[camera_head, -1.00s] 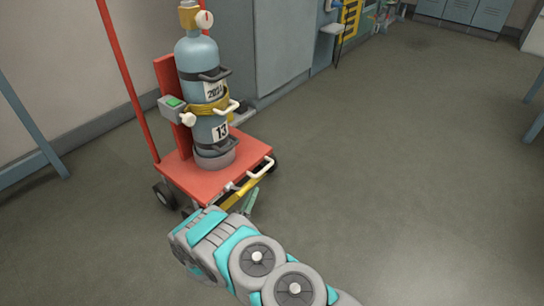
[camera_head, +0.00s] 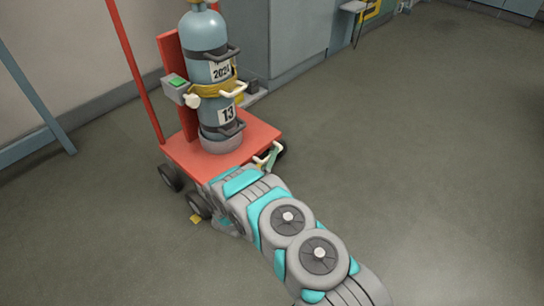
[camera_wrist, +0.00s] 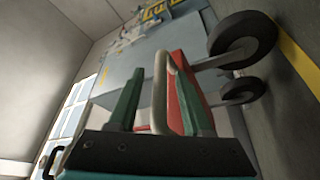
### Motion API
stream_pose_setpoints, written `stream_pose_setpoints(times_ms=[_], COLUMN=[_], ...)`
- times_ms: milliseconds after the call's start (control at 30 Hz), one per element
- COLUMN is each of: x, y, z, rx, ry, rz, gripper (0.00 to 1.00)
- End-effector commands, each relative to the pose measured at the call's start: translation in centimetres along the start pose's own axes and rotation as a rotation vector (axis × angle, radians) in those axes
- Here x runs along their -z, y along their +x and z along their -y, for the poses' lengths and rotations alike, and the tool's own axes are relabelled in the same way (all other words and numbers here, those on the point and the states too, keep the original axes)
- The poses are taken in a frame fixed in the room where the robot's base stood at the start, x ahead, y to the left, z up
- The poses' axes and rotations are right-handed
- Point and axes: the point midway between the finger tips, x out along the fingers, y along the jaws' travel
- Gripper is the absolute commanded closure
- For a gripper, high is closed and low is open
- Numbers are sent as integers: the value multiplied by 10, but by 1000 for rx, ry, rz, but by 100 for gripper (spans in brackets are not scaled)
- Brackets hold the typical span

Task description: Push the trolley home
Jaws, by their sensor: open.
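The red trolley (camera_head: 255,132) stands on the floor at the left with dark wheels. A blue-grey gas cylinder (camera_head: 207,62) marked 13 stands upright on it, held by dark bands and a yellow strap. My gripper (camera_head: 269,156) is at the trolley's near edge, partly hidden by my arm. In the wrist view, my gripper's green fingers (camera_wrist: 157,68) are open, on either side of a pale bar handle (camera_wrist: 160,95). I cannot tell whether they touch it. The red trolley body (camera_wrist: 186,100) shows behind the right finger, with two wheels beyond.
A grey cabinet (camera_head: 296,35) stands against the wall behind the trolley. A blue-grey post (camera_head: 35,95) leans at the far left. A small yellow piece (camera_head: 196,219) shows near a front wheel. The floor to the right (camera_head: 430,150) is clear.

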Motion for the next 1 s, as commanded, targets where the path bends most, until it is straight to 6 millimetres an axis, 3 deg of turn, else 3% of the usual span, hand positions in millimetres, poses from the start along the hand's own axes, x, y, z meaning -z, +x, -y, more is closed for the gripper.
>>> stream_pose_setpoints(times_ms=[300,733,1000], x=[0,0,0], y=[2,2,2], z=[0,0,0], rx=[0,0,0], ry=[-1,-2,-2], rz=[-1,-1,-1], gripper=[53,100,100])
